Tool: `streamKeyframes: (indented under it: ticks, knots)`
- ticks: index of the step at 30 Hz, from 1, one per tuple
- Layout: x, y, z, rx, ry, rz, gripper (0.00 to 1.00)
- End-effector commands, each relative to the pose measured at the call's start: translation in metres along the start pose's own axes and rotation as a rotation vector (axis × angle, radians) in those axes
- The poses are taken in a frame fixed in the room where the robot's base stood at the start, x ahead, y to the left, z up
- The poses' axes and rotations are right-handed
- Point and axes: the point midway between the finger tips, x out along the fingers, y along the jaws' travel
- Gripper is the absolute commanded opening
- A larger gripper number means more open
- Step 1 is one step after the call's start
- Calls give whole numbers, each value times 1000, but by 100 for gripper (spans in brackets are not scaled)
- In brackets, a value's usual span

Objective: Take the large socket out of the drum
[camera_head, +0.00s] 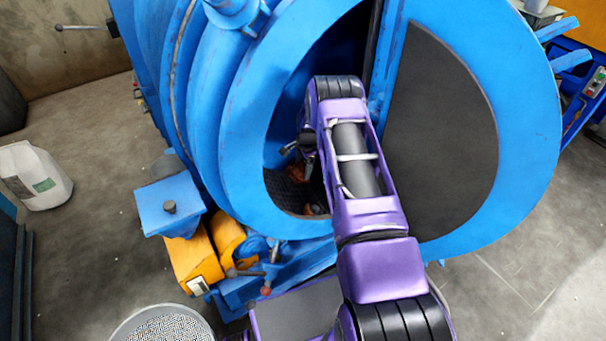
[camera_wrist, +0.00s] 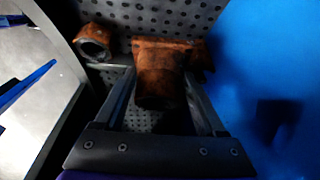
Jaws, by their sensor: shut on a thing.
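The blue drum (camera_head: 258,110) stands open, and my arm reaches in through its opening. In the wrist view my gripper (camera_wrist: 160,82) is shut on a large rusty brown socket (camera_wrist: 162,62), with one finger on each side of it. The socket is inside the drum, close to the dark perforated floor (camera_wrist: 135,14); I cannot tell whether it touches the floor. In the head view my gripper is partly hidden by the arm and the drum's shadow, and rusty brown parts (camera_head: 298,173) show beside it.
Another rusty ring-shaped fitting (camera_wrist: 93,42) lies left of the held socket. The dark door (camera_head: 440,140) stands open on the right. A round grey bin (camera_head: 128,325) is at the lower left, and a white jug (camera_head: 35,175) stands on the floor. The drum's rim lies close around my arm.

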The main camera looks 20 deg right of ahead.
Motion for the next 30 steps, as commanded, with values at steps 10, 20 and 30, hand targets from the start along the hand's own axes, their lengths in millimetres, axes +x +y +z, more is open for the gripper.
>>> streamKeyframes:
  ticks: [10, 20, 30]
  knots:
    - [-14, -4, -1, 0, 2, -3, 0]
    - [-18, -6, -1, 0, 2, -4, 0]
    - [-39, -14, 0, 0, 2, -5, 0]
